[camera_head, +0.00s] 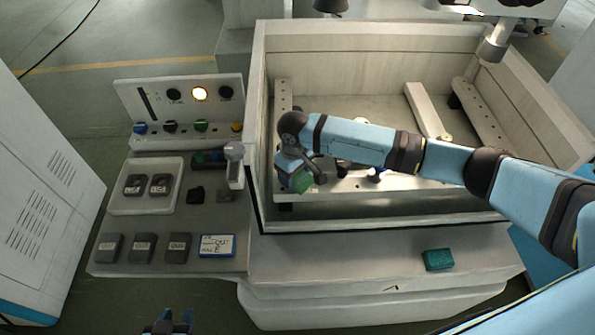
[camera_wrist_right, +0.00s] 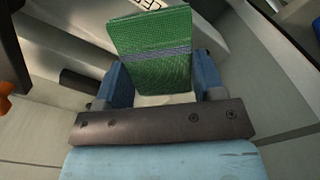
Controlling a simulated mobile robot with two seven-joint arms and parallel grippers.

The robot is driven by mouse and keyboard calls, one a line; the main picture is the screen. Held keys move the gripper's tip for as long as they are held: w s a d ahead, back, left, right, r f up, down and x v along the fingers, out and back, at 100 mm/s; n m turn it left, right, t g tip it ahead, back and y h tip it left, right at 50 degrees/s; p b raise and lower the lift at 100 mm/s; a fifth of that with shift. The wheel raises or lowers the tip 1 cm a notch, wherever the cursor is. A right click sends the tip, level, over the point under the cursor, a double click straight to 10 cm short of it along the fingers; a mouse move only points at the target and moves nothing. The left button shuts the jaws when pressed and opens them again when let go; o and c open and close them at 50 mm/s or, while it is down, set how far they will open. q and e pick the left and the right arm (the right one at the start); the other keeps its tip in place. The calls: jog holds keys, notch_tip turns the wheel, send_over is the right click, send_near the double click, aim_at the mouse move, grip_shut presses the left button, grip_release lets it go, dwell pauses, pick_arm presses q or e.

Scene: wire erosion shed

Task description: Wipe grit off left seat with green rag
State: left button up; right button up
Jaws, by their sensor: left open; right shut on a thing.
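My right gripper (camera_head: 297,178) reaches into the tank from the right and is shut on the green rag (camera_head: 303,185), over the left end of the front rail (camera_head: 400,187). In the right wrist view the rag (camera_wrist_right: 152,45) is a folded green cloth with a blue-grey stripe, held between the blue fingers (camera_wrist_right: 160,86). The left seat cannot be made out clearly; the gripper and rag cover that end of the rail. No grit can be told apart. I cannot tell whether the rag touches the rail. My left gripper (camera_head: 168,322) is open and empty at the bottom edge.
The tank's walls (camera_head: 258,130) rise around the rails. A teal block (camera_head: 438,260) lies on the front ledge. The panel at left carries knobs and a lit lamp (camera_head: 200,94); grey blocks (camera_head: 108,248) and a blue-edged card (camera_head: 217,246) lie below it. A nozzle (camera_head: 494,42) hangs at upper right.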

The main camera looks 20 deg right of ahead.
jog(key=shift+r, duration=0.15)
jog(key=shift+r, duration=2.9)
jog(key=shift+r, duration=1.5)
